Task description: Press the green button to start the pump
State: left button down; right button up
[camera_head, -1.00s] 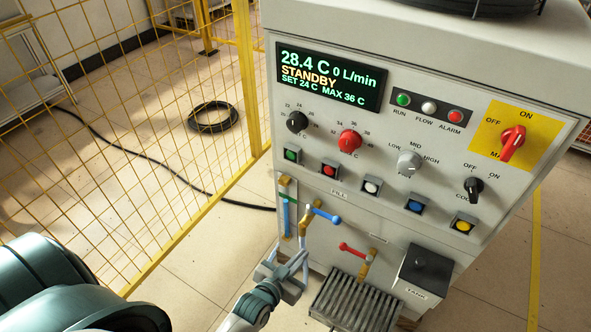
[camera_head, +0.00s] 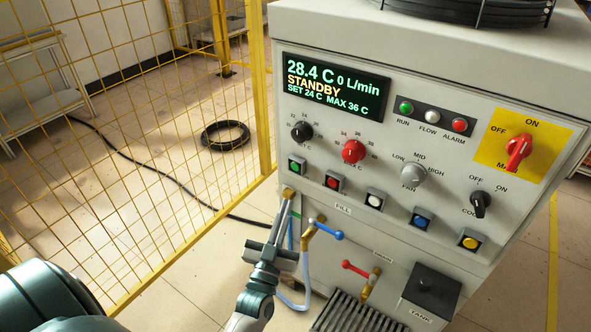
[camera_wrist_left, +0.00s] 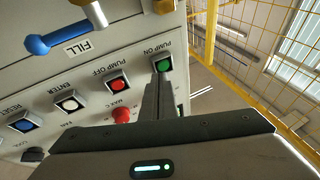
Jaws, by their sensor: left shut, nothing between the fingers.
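The green button (camera_head: 296,165) is at the left end of the button row on the panel, beside the red button (camera_head: 333,181). In the left wrist view the green button (camera_wrist_left: 163,64) is labelled PUMP ON, and the red one (camera_wrist_left: 117,83) PUMP OFF. My left gripper (camera_head: 285,205) is shut and empty, below the green button in the head view. The display (camera_head: 335,87) reads STANDBY and 0 L/min. My right gripper is not in view.
A blue-handled valve (camera_head: 325,228) with a brass fitting is close to the right of my left gripper, and a red-handled valve (camera_head: 357,269) lies lower. A yellow mesh fence (camera_head: 140,150) stands left of the machine. A black knob (camera_head: 301,131) is above the green button.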

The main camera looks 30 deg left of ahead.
pick_arm(q)
jog(key=s+a+r+n+t+y, duration=0.1)
jog(key=s+a+r+n+y, duration=0.1)
jog(key=y, duration=0.4)
jog(key=shift+s+a+r+n, duration=0.2)
jog(key=shift+a+r+n, duration=0.65)
jog(key=shift+r, duration=0.2)
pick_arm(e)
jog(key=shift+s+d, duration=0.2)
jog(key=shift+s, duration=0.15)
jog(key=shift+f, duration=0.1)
pick_arm(q)
jog(key=b, duration=0.3)
send_near(296, 166)
jog(key=a+r, duration=0.4)
jog(key=shift+w+d, duration=0.2)
jog(key=shift+w, duration=1.15)
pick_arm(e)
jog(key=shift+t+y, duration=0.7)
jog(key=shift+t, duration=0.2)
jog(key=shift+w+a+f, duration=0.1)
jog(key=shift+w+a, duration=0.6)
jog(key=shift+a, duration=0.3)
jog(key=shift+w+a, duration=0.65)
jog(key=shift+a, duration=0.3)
pick_arm(q)
jog(key=shift+w, duration=0.2)
jog(key=shift+w, duration=0.2)
